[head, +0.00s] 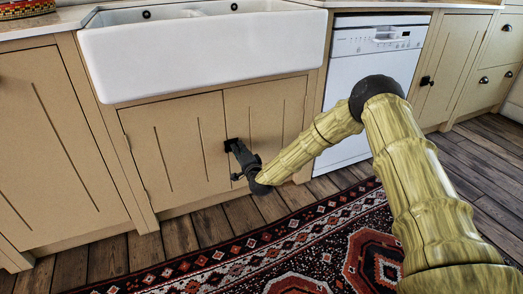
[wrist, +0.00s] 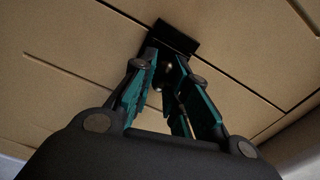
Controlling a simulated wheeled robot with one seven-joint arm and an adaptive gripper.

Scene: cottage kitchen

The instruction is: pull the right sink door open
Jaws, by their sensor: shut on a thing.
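The right sink door (head: 272,120) is a tan panel under the white sink, right of the left sink door (head: 170,150). It looks flush with the cabinet front. The fingers hide part of the knob.
The white sink (head: 205,50) overhangs the doors. A white dishwasher (head: 345,85) stands to the right of them. A patterned rug (head: 300,245) lies on the wooden floor (head: 190,235) in front, with clear floor before the doors.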

